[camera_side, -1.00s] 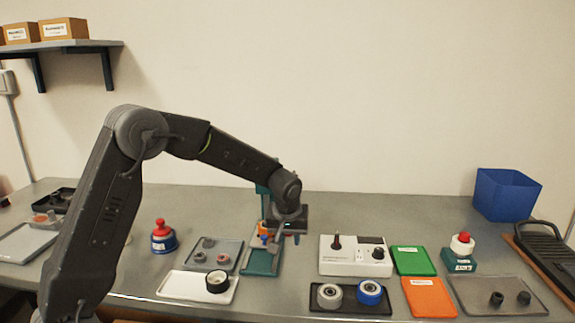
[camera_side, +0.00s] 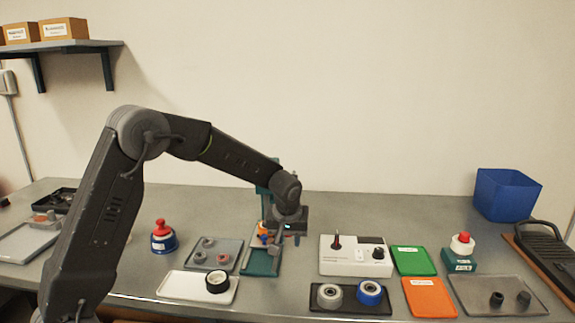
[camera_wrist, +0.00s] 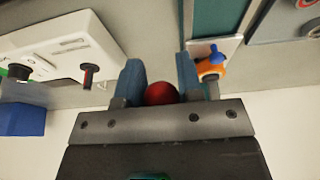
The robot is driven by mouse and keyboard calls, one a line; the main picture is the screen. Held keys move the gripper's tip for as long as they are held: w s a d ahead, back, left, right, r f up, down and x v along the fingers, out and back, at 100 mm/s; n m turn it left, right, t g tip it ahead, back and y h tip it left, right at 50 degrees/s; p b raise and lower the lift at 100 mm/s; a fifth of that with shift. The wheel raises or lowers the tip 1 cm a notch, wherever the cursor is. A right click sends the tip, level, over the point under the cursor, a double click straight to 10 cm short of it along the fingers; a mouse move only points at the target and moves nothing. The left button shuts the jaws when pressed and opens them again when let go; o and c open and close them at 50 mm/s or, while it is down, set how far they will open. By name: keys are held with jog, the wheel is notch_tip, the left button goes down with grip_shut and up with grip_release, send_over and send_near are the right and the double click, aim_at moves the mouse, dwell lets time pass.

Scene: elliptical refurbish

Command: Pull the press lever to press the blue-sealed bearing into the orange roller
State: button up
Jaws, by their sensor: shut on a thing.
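The teal press (camera_side: 262,262) stands mid-bench, its upper part largely behind my arm. My gripper (camera_wrist: 160,72) is shut on the red ball knob of the press lever (camera_wrist: 160,93), which sits between its two blue fingers in the wrist view. In the side view my gripper (camera_side: 279,240) is low beside the press, and the knob is hidden. The orange roller (camera_wrist: 211,70) is at the press, with a blue part (camera_wrist: 216,54), seemingly the blue-sealed bearing, against it. The roller also shows in the side view (camera_side: 263,228). I cannot tell how deep the bearing sits.
A white control box (camera_side: 345,262) stands right of the press. A dark tray (camera_side: 350,308) in front holds a grey and a blue-rimmed wheel. A grey parts tray (camera_side: 226,244) and a white tray (camera_side: 175,286) with a black-and-white ring lie to the left.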

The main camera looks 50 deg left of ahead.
jog(key=shift+s+d+f, duration=0.15)
jog(key=shift+s+d, duration=0.05)
jog(key=v, duration=0.7)
jog(key=shift+w, duration=0.15)
jog(key=shift+a, duration=0.1)
dwell(0.4)
jog(key=shift+a+r, duration=0.1)
jog(key=shift+r, duration=2.7)
jog(key=shift+w+a+r, duration=0.15)
jog(key=shift+w+r, duration=0.05)
jog(key=shift+r, duration=0.55)
jog(key=shift+w+a+r, duration=0.2)
jog(key=shift+r, duration=0.55)
jog(key=shift+w+a+r, duration=0.15)
jog(key=shift+w+r, duration=0.05)
jog(key=shift+r, duration=0.55)
jog(key=o, duration=0.9)
jog(key=shift+f, duration=0.1)
